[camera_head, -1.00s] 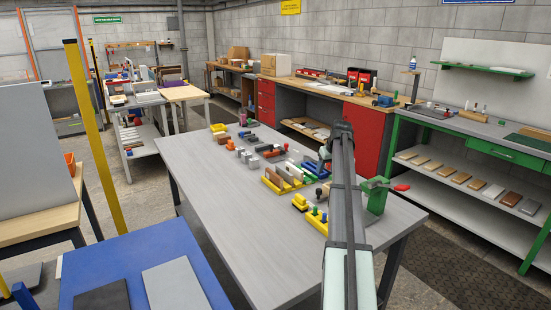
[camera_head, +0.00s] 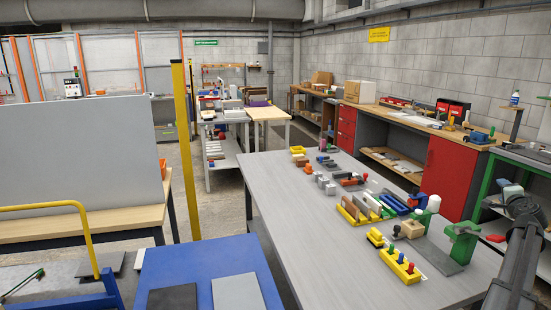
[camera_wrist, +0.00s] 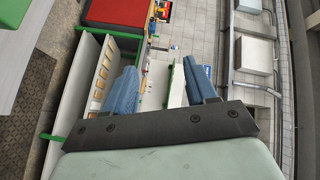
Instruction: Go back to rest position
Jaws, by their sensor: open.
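My gripper shows in the wrist view (camera_wrist: 162,84). Its two blue fingers stand wide apart with nothing between them. In the head view my arm reaches up along the right edge, and its far end is beside the green stand on the grey table (camera_head: 283,225). The fingers cannot be made out clearly there. A dark board (camera_head: 172,300) and a light grey board (camera_head: 238,292) lie side by side on the blue surface (camera_head: 205,262) at the bottom. My gripper is far from both.
The grey table carries yellow holders with upright boards (camera_head: 358,211), a yellow peg block (camera_head: 400,265) and a green stand (camera_head: 462,242). A yellow post (camera_head: 185,150) stands left of it. The table's near left part is bare. A red-fronted bench (camera_head: 447,168) is behind.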

